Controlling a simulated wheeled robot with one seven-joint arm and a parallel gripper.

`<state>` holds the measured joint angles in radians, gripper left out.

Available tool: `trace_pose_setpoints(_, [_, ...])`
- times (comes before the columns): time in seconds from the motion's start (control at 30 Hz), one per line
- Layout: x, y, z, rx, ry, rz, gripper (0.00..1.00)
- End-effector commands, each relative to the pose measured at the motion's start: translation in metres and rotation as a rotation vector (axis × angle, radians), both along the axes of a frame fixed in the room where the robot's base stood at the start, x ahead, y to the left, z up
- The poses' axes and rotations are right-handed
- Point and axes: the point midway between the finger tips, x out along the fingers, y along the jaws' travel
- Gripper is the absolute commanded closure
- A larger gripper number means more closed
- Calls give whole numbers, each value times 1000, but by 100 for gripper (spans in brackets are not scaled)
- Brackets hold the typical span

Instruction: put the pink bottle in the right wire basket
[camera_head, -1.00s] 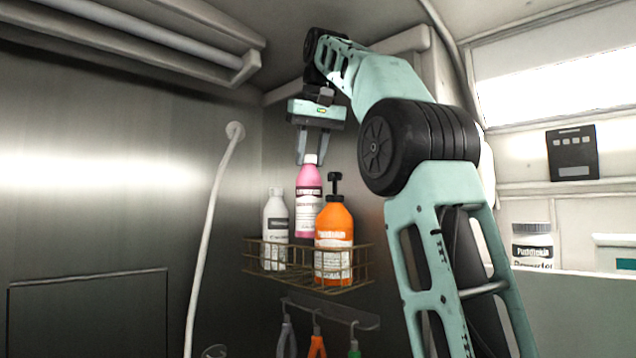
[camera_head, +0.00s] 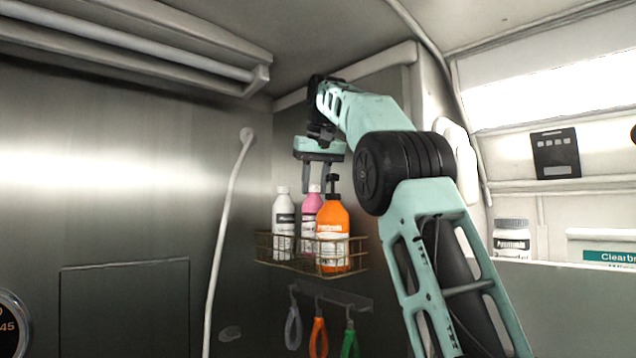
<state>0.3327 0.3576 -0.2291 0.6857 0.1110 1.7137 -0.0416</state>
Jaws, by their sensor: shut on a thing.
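The pink bottle (camera_head: 311,206) stands upright in the wire basket (camera_head: 268,250) on the wall, between a white bottle (camera_head: 284,222) and an orange pump bottle (camera_head: 333,225). The orange bottle hides part of its right side, and its base is hidden, so I cannot tell if it rests on the basket floor. My gripper (camera_head: 316,183) points down from above and is shut on the pink bottle at its white cap. One finger is partly behind the orange bottle's black pump.
Below the basket, a rack (camera_head: 334,296) holds grey, orange and green tools. A pale hose (camera_head: 228,210) runs down the wall to the left. A white jar (camera_head: 511,240) stands on the right counter. Space above the basket is free around my gripper.

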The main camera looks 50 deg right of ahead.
Motion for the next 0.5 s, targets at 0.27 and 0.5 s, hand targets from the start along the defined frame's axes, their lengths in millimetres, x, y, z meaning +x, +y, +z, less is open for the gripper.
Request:
trace_pose_setpoints(0.27, [0, 1, -3, 0, -2, 1, 100])
trace_pose_setpoints(0.5, [0, 1, -10, -1, -2, 0, 100])
